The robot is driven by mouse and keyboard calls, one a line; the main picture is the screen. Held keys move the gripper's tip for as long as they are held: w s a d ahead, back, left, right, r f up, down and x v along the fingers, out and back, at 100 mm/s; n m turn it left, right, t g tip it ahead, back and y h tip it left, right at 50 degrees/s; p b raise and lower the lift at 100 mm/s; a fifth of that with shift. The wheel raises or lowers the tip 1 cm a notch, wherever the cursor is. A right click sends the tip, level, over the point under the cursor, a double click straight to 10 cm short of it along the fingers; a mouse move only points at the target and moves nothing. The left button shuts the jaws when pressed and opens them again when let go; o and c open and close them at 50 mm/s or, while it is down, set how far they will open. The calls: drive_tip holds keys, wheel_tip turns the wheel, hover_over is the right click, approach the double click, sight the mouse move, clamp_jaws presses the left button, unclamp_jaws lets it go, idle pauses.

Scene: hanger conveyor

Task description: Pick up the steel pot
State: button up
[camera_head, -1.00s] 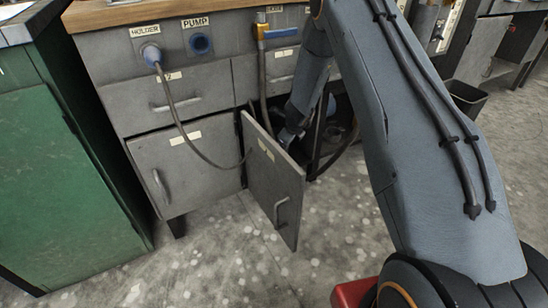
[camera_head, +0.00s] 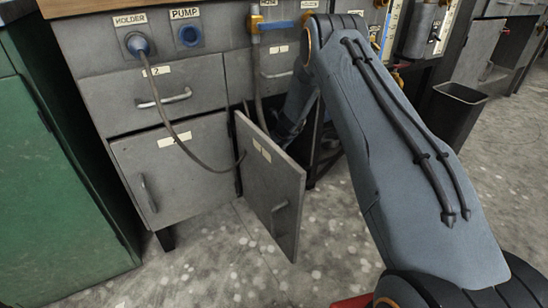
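No steel pot can be made out in the head view. My arm reaches down and forward into the open right-hand compartment of the grey cabinet (camera_head: 180,90). The open cabinet door (camera_head: 272,190) and my own arm hide the inside of that compartment. My gripper is out of sight behind the door and inside the dark opening, so its fingers and anything between them do not show.
The door stands swung out to the left of my arm, close beside it. A grey hose (camera_head: 178,133) hangs across the cabinet front. A green cabinet (camera_head: 60,190) stands at left, a black bin (camera_head: 453,113) at right. Speckled floor (camera_head: 215,265) in front is clear.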

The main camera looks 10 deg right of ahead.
drive_tip(key=shift+w+f, duration=0.2)
drive_tip(key=shift+f, duration=0.05)
drive_tip(key=shift+c, duration=0.3)
drive_tip(key=c, duration=1.4)
drive_tip(key=shift+r, duration=0.1)
drive_tip(key=shift+r, duration=0.1)
